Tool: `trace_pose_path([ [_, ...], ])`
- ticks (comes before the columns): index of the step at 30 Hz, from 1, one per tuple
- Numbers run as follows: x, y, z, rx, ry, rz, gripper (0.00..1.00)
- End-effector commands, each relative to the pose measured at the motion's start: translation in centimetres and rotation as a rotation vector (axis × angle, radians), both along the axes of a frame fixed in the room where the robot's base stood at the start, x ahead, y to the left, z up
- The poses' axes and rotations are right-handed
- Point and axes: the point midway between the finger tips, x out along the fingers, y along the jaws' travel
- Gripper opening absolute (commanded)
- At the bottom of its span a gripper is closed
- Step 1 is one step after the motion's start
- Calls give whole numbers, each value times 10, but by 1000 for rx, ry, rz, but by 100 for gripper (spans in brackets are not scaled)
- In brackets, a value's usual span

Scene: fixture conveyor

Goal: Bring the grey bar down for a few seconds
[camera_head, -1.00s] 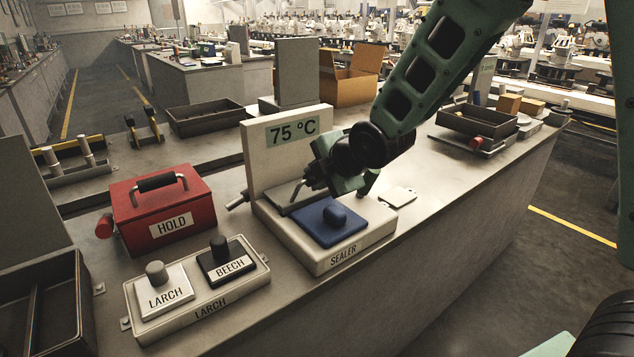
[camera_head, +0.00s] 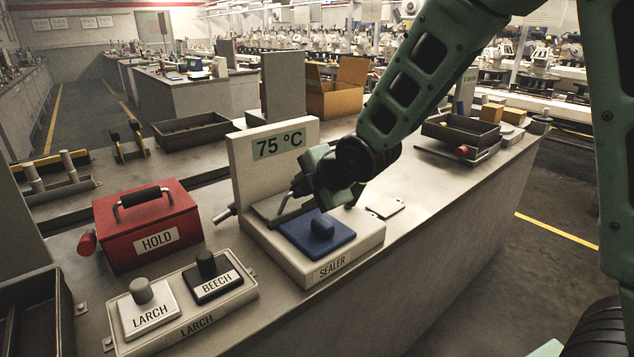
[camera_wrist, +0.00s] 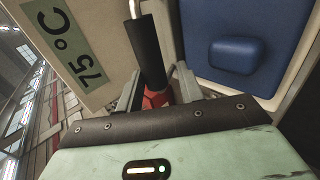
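The sealer (camera_head: 366,243) is a pale base with an upright panel reading 75 °C and a blue pad (camera_head: 316,233) with a raised blue block. The grey bar (camera_head: 268,208) shows at the panel's foot, beside the pad, partly hidden by my gripper (camera_head: 297,188). In the wrist view a black handle (camera_wrist: 146,48) on a bent grey rod reaches down between the fingers of my gripper (camera_wrist: 155,92). A red part shows at its lower end. I cannot tell whether the fingers press on the handle.
A red HOLD box (camera_head: 146,225) and a tray (camera_head: 242,293) with LARCH and BEECH blocks stand left of the sealer. A small pale plate (camera_head: 385,208) lies to its right. A dark bin (camera_head: 461,132) stands further right. Bare counter lies between.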

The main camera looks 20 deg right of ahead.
Motion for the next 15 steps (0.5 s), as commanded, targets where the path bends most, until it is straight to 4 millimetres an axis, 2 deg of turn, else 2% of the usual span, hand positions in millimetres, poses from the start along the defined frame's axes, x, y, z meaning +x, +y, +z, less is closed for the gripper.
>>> trace_pose_path([
  [5, -15, -5, 13, 0, 1, 0, 34],
  [15, -66, -22, 66, -1, -5, 0, 34],
])
